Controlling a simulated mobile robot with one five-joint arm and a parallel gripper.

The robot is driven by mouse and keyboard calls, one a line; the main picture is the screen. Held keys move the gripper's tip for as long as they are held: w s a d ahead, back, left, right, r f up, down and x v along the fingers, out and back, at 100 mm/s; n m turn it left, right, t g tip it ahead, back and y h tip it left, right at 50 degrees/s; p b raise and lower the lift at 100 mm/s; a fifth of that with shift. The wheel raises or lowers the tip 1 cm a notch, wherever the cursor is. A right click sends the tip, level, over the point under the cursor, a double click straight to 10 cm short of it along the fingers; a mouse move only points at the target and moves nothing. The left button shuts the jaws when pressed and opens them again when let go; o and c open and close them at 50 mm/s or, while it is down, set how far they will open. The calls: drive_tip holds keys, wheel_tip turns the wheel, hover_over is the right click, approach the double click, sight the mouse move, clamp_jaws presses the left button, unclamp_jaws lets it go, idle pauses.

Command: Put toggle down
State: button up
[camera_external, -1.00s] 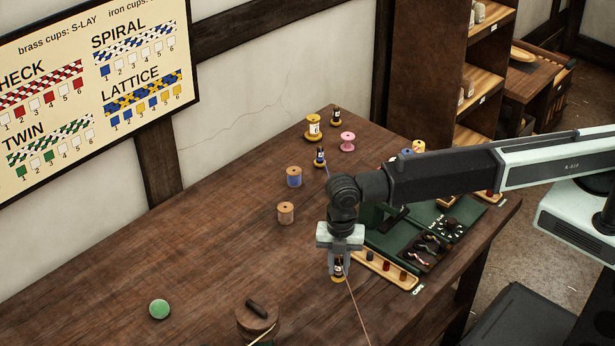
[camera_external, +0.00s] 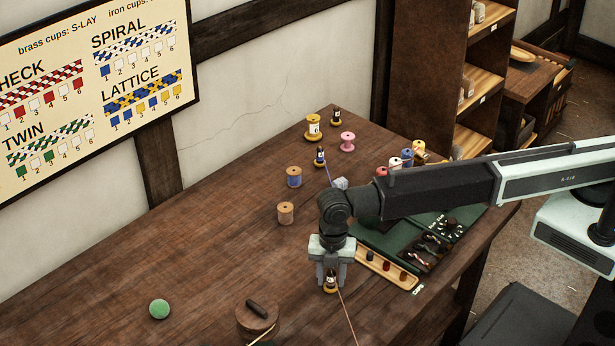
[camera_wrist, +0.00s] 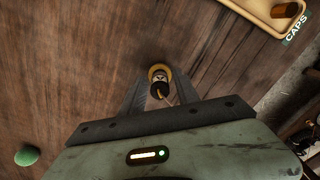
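The toggle (camera_external: 331,284) looks like a small dark upright piece with a pale band and a brass-yellow base. It stands on the dark wooden table (camera_external: 190,265), with a thin tan strand running from it toward the bottom edge. My gripper (camera_external: 331,279) is over it, fingers apart on either side. In the wrist view the toggle (camera_wrist: 158,77) shows between the spread fingertips, with gaps beside it. My fingers hide part of its sides.
A long wooden tray (camera_external: 388,268) with small caps and a green case (camera_external: 377,237) lie right of my gripper. Several spools (camera_external: 294,177) stand behind.

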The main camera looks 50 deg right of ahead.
sight(331, 273)
drive_tip(key=shift+r, duration=0.1)
wheel_tip(331, 273, up, 12)
drive_tip(key=p, duration=1.2)
drive_tip(key=shift+r, duration=0.15)
drive_tip(key=w+d+m, duration=0.3)
drive_tip(key=w+d, duration=0.1)
drive_tip(key=d, duration=0.6)
drive_tip(key=w+d+m, duration=0.4)
drive_tip(key=d, duration=0.5)
drive_tip(key=w+d+m, duration=0.3)
drive_tip(key=w+d, duration=0.1)
drive_tip(key=d, duration=0.6)
drive_tip(key=s+d+m, duration=0.1)
drive_tip(key=d+m, duration=0.6)
drive_tip(key=d, duration=1.1)
drive_tip(key=s+d+m, duration=0.2)
drive_tip(key=d+m, duration=0.6)
drive_tip(key=d, duration=1)
drive_tip(key=shift+s+d, duration=0.25)
drive_tip(key=shift+s, duration=0.05)
